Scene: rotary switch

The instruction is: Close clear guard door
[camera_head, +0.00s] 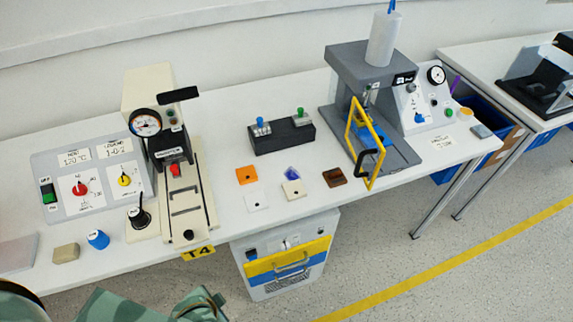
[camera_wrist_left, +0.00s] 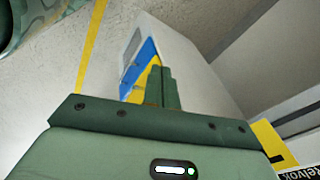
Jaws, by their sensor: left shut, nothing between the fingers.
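The clear guard door (camera_head: 381,164) has a yellow frame and stands swung out from the front of the grey press (camera_head: 347,58) at the right of the head view. It stands open at an angle to the press, with a dark handle on it. A blue part shows on the press bed behind it. My left gripper (camera_wrist_left: 157,84) shows in the wrist view, its green fingers together and empty. It points toward a white cabinet below the table, far from the door. My right gripper is not in view.
A cream press (camera_head: 147,92) with a gauge and a control panel (camera_head: 85,180) stand at the left of the white table. Several small coloured blocks lie mid-table. Floor is free at right front.

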